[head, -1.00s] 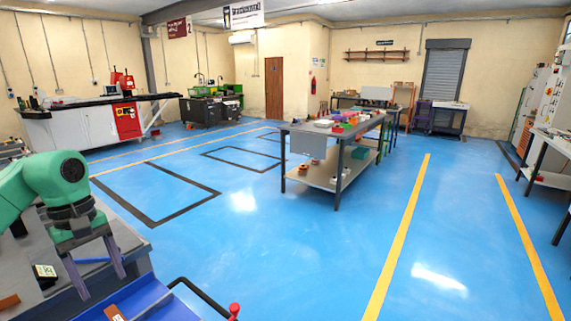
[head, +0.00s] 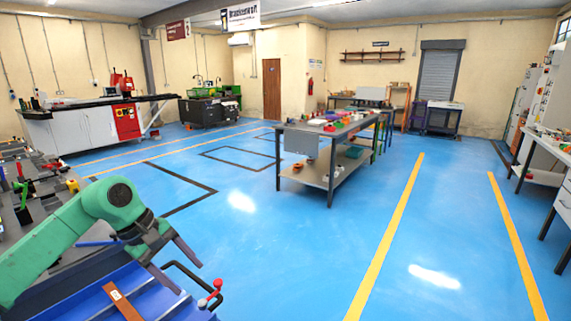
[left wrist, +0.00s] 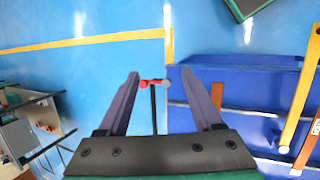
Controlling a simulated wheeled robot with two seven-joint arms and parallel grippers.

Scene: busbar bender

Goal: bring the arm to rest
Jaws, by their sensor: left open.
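My left arm is green and comes in from the lower left in the head view. Its gripper (head: 176,266) is open, with two dark fingers spread apart and nothing between them. It hangs above the blue bench area with the red-knobbed black handle just beyond it. The left wrist view shows the same open gripper (left wrist: 158,88) over blue floor, with the red knobs (left wrist: 150,82) of the handle seen between the fingers. My right gripper does not show.
A grey workbench (head: 60,222) with tools lies at the left. A blue tray (head: 80,292) holds a copper-brown bar (head: 122,300). A black handle with red knobs (head: 210,295) sticks out at the right. Blue floor (head: 300,250) is free further right. A work table (head: 325,172) stands beyond.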

